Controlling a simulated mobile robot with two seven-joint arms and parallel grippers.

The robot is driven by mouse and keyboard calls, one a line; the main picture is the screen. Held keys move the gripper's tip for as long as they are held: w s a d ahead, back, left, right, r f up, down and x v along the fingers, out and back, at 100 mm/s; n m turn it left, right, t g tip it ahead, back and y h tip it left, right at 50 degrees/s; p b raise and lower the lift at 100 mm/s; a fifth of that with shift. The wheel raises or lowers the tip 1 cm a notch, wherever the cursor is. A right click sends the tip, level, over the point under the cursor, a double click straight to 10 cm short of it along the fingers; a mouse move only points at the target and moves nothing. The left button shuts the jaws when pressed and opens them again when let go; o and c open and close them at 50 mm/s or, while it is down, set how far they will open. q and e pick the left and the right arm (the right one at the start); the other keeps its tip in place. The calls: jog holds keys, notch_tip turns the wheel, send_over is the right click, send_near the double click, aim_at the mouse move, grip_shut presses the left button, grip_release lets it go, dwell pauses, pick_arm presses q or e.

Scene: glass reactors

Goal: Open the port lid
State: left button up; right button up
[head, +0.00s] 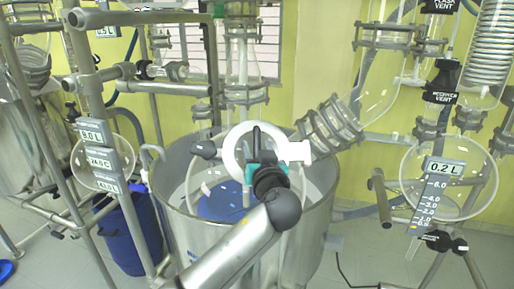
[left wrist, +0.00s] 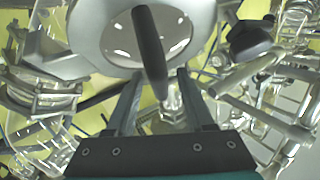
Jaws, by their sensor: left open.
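The port lid (head: 232,160) is a white ring with a clear middle on top of the glass reactor. In the left wrist view the lid (left wrist: 88,35) fills the upper middle, and its long dark handle (left wrist: 148,45) points down toward my gripper. My left gripper (head: 256,160) is in front of the lid, its teal body covering part of the ring in the head view. In the left wrist view my left gripper (left wrist: 160,100) is open, with the handle's lower end between its fingers and gaps on both sides. Whether the lid is tilted is hard to tell. My right gripper is out of view.
The steel vessel (head: 325,215) surrounds the glass reactor. A dark knob (head: 203,149) lies left of the lid and a clamped glass neck (head: 332,128) right of it. Steel frame pipes (head: 88,90) stand at left. A round flask (head: 470,180) is at right.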

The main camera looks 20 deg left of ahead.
pick_arm(q)
grip_shut()
dwell(0.3)
dwell(1.1)
